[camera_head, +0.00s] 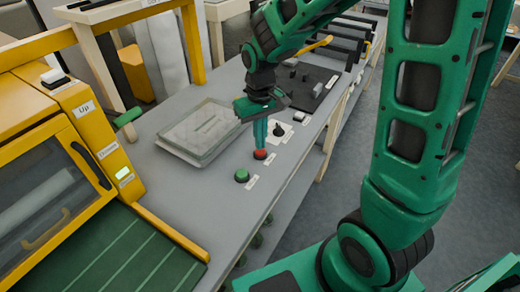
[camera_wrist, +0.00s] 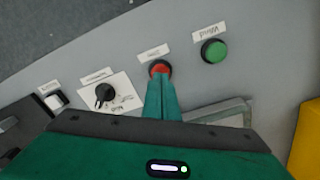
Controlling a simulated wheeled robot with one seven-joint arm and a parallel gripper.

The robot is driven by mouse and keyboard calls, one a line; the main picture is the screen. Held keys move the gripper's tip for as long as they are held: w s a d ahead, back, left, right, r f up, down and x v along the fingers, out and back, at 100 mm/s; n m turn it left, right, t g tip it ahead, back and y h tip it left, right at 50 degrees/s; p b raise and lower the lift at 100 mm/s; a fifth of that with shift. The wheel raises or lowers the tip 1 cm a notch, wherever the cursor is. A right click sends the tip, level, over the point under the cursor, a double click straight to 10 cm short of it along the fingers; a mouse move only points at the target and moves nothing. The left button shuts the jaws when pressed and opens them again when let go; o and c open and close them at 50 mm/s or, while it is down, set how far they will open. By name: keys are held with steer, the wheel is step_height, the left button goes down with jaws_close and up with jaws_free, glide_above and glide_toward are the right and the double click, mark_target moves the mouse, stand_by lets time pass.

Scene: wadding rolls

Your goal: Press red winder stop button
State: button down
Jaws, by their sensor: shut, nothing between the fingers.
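The red button (camera_head: 261,154) sits on the grey table top near its front edge, with a small white label beside it. In the wrist view the red button (camera_wrist: 160,68) shows just beyond my fingertips, its near part covered by them. My gripper (camera_head: 260,147) is shut and empty, pointing down with its tips at the red button. In the wrist view my gripper (camera_wrist: 160,80) overlaps the button's edge. The tips look to be on or just above the button; I cannot tell whether it is pressed in.
A green button (camera_head: 242,175) is close by, also in the wrist view (camera_wrist: 213,51). A black knob (camera_wrist: 104,93) on a white plate and a white switch (camera_wrist: 56,99) lie on the other side. A clear-lidded box (camera_head: 200,130) and a yellow machine (camera_head: 85,130) stand left.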

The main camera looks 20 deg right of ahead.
steer(key=shift+f, duration=0.75)
steer(key=shift+r, duration=0.85)
steer(key=shift+r, duration=3)
